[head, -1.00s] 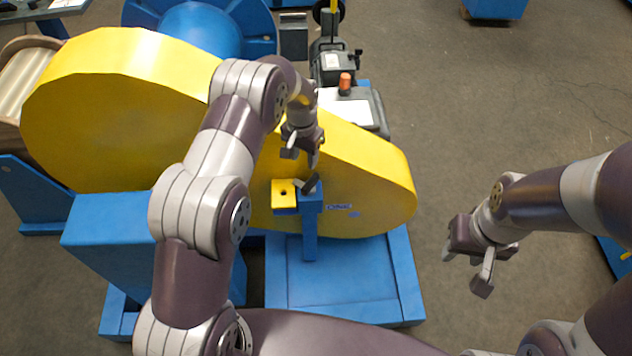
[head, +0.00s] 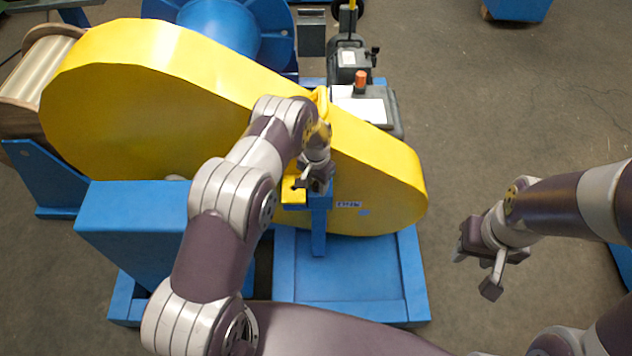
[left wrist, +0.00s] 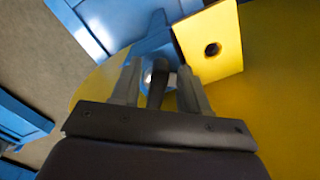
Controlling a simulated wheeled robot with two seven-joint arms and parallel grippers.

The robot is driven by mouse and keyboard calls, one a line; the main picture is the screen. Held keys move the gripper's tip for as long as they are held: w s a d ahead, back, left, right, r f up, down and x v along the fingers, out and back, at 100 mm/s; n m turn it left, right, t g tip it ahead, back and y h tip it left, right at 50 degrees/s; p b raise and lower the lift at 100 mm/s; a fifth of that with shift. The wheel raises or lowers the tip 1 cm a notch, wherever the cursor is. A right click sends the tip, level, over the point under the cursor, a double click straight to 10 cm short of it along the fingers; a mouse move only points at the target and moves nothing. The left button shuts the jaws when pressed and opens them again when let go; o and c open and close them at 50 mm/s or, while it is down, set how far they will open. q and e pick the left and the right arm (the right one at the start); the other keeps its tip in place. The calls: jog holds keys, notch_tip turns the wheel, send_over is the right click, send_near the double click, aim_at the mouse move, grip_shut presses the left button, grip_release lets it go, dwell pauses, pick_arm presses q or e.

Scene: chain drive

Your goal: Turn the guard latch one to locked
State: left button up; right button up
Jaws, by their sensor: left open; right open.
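The guard latch is a dark handle (left wrist: 156,88) on a blue post (head: 319,225) in front of the yellow guard (head: 385,185). In the left wrist view it stands between the two fingers of my left gripper (left wrist: 157,85). The fingers are open around it; I cannot tell whether either touches it. In the head view my left gripper (head: 312,185) is at the top of the post and hides most of the latch. A yellow tab with a hole (left wrist: 212,49) is beside the fingers. My right gripper (head: 478,268) is open and empty, out to the right above the floor.
The blue base frame (head: 350,285) lies below the post. A blue box (head: 135,225) stands to the left of it. A dark motor unit with an orange knob (head: 361,80) is behind the guard.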

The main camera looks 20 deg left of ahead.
pick_arm(q)
grip_shut()
jog(key=shift+d+n, duration=0.1)
jog(key=shift+n, duration=0.2)
jog(key=n+b, duration=0.2)
jog(key=shift+d+f+n, duration=0.1)
jog(key=shift+d+n, duration=0.15)
jog(key=shift+n, duration=0.05)
jog(key=shift+d+n+b, duration=0.25)
jog(key=shift+n+b, duration=0.2)
jog(key=shift+n, duration=0.6)
jog(key=shift+d+n+b, duration=0.2)
jog(key=shift+n+b, duration=0.2)
jog(key=shift+n, duration=0.65)
grip_release()
